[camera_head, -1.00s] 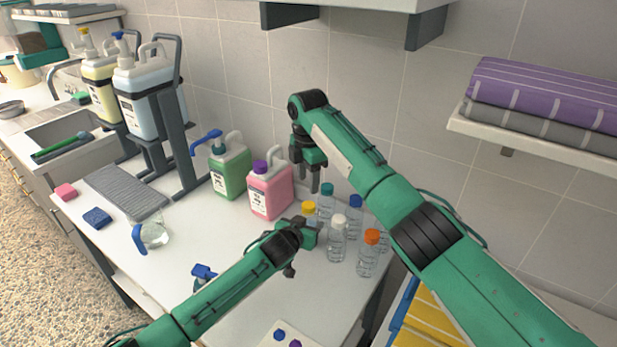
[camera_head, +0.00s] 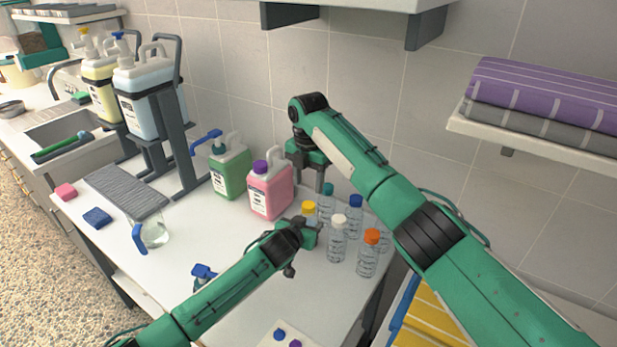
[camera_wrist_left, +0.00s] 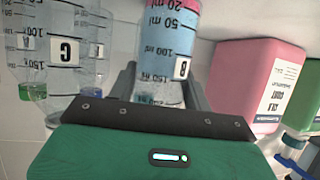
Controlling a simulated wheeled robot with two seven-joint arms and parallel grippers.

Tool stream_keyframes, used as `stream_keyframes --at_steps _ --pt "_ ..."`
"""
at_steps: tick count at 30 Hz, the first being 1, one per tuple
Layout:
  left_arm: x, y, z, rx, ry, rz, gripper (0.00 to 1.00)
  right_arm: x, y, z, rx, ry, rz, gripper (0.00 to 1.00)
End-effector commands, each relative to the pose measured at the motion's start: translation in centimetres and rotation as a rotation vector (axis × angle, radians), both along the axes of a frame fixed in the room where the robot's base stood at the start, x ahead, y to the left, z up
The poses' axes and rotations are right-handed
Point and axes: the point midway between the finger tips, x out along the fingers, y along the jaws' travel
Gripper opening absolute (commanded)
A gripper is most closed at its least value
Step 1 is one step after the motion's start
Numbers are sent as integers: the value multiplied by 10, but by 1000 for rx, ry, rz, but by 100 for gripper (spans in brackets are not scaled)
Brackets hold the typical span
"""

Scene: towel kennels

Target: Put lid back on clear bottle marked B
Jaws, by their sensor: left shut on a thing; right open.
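My left gripper (camera_head: 309,232) is shut on the clear bottle marked B. That bottle (camera_wrist_left: 168,38) fills the middle of the left wrist view, upside down there, with its B label and a blue and pink tint. Its neck end is hidden behind the gripper. In the head view a yellow lid (camera_head: 308,207) shows just above my left gripper, at the top of the held bottle; I cannot tell how firmly it sits. My right gripper (camera_head: 309,186) is open and points down just above the yellow lid, apart from it.
Clear bottles with teal (camera_head: 327,189), blue (camera_head: 355,201), white (camera_head: 339,220) and orange (camera_head: 371,236) lids stand close on the right. A pink jug (camera_head: 271,193) and green jug (camera_head: 229,172) stand left of them.

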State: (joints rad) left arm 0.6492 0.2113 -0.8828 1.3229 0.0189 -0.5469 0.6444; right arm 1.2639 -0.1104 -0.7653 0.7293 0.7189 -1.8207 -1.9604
Motion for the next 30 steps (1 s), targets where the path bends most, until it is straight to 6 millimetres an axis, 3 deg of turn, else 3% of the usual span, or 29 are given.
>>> stream_keyframes --at_steps 12,26,30 --pt "0 0 0 0 0 0 0 0 0 -61 -1 2 -1 51" --pt "0 0 0 0 0 0 0 0 0 -72 -1 1 -1 51" --pt "0 0 0 0 0 0 0 0 0 -72 0 0 -1 23"
